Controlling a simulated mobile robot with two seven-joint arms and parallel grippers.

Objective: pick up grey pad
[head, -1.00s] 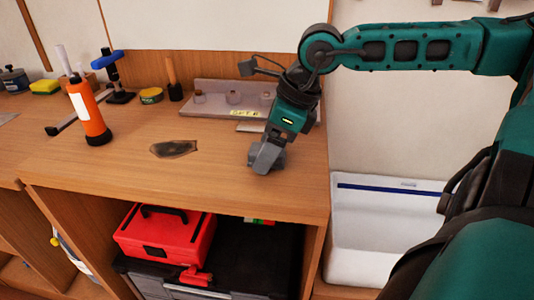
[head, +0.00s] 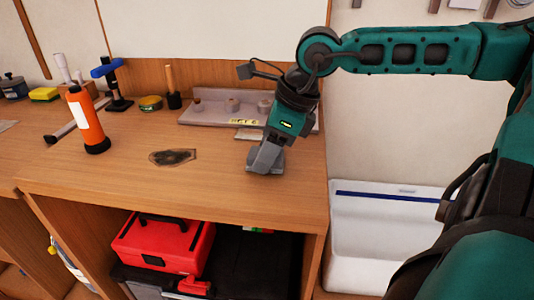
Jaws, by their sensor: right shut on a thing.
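The grey pad (head: 278,162) is a small dark-grey block at the front right of the wooden bench top. My right gripper (head: 265,160) reaches down over it from above and is shut on it. The fingers hide part of the pad. The pad is at or very near the bench surface; I cannot tell whether there is a gap beneath it. My left gripper is not in view.
A grey rack (head: 210,107) with round pieces and a yellow label stands behind the gripper, with a pale flat piece (head: 249,134) before it. A dark patch (head: 173,157) lies left. An orange bottle (head: 88,122) stands farther left. A red toolbox (head: 163,243) sits below.

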